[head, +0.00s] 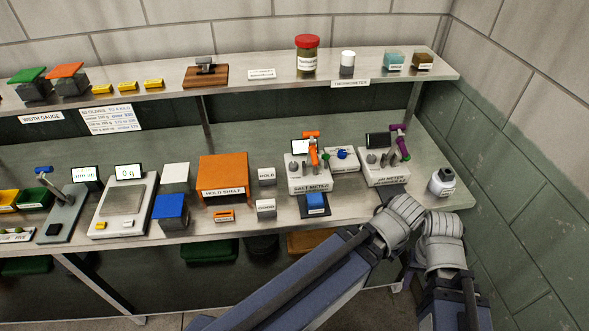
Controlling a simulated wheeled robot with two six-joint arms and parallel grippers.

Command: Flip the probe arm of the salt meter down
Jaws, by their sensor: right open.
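The salt meter (309,186) is a white box on the bench, right of centre, with a small lit screen and a grey knob. My right arm's grey joints stand at the lower right, in front of the bench and apart from the meter. The right gripper is open; its fingertips are hard to make out. My left gripper is not in view.
A pH meter (378,178) with a raised purple arm (400,142) stands to the right. A small white device with a blue knob (343,159) is between the meters. A shelf (245,84) runs above.

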